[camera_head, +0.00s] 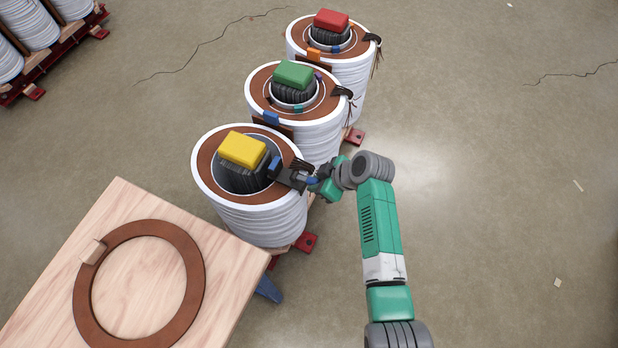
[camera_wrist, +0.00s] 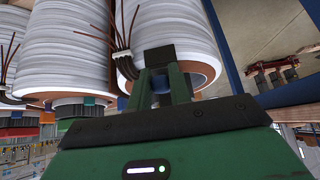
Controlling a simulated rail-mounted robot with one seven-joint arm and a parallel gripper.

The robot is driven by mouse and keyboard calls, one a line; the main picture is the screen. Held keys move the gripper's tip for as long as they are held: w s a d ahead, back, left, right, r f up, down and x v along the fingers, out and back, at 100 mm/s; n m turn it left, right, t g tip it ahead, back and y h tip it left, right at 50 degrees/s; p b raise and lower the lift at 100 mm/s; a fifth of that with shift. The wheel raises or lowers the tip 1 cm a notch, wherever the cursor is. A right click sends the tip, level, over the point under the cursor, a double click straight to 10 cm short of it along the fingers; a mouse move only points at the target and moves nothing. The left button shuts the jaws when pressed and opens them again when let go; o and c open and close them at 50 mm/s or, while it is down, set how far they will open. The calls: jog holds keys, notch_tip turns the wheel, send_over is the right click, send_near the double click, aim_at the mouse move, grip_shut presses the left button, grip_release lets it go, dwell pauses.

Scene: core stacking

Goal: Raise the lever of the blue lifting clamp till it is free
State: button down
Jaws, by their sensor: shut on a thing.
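The nearest white wound core stands upright with a brown ring on top and a yellow block (camera_head: 242,149) at its middle. A small blue clamp (camera_head: 274,166) sits on its ring, at the inner edge. My gripper (camera_head: 281,173) reaches in from the right at this blue part and is shut on what appears to be its lever. In the wrist view my two green fingers (camera_wrist: 164,84) run to a dark block at the core's rim, with a bit of blue between them. The grip itself is mostly hidden, so how high the lever stands cannot be told.
Two similar cores stand behind, with a green block (camera_head: 293,75) and a red block (camera_head: 331,20). Dark wire leads (camera_wrist: 124,62) hang close to my fingers. A wooden table (camera_head: 222,275) with a loose brown ring (camera_head: 193,265) is at front left.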

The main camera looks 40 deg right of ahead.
aim_at(299, 176)
jog(key=shift+r, duration=0.15)
jog(key=shift+w+a+r+p, duration=0.2)
jog(key=shift+w+r+p, duration=0.25)
jog(key=shift+r, duration=0.35)
jog(key=shift+w, duration=0.15)
jog(key=shift+a, duration=0.1)
jog(key=shift+w+a+r, duration=0.3)
jog(key=shift+w+r, duration=0.25)
jog(key=shift+w, duration=0.15)
jog(key=c, duration=1.2)
grip_release()
jog(key=shift+w, duration=0.1)
